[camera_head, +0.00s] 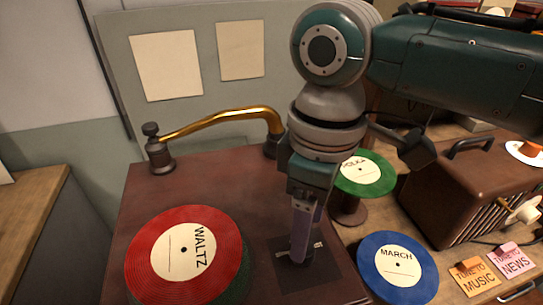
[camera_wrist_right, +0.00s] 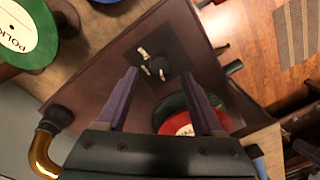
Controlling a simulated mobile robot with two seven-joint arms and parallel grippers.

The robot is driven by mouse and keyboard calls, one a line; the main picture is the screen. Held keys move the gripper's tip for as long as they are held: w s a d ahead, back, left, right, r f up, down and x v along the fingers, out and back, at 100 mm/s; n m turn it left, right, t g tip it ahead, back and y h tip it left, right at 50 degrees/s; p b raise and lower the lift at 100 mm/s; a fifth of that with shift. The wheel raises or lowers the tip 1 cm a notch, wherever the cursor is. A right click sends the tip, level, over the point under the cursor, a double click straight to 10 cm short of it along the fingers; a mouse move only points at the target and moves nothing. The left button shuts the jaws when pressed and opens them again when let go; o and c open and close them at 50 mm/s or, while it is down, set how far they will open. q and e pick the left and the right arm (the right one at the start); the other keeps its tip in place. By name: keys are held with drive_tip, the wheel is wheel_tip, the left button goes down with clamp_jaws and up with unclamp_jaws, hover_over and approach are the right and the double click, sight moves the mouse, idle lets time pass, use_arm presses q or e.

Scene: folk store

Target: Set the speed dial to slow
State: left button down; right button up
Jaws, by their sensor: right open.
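The speed dial (camera_wrist_right: 158,66) shows in the right wrist view as a small dark knob with pale marks beside it, on a dark square plate (camera_wrist_right: 172,38) set in the brown record player top. In the head view the plate (camera_head: 333,272) lies right of the red WALTZ record, and my gripper hides the knob. My right gripper (camera_head: 300,258) points down over the plate. In the wrist view its two purple fingers (camera_wrist_right: 158,74) are apart, with the dial between and beyond their tips. I cannot tell whether they touch it, nor read its setting.
The red WALTZ record (camera_head: 150,262) lies on the player (camera_head: 140,200), with a brass tonearm (camera_head: 222,118) behind it. A green POLKA record (camera_head: 375,180) on a stand, a blue MARCH record (camera_head: 385,285) and a brown case (camera_head: 440,205) are to the right.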

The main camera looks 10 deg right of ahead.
wheel_tip(320, 180, up, 6)
drive_tip(key=shift+f, duration=0.1)
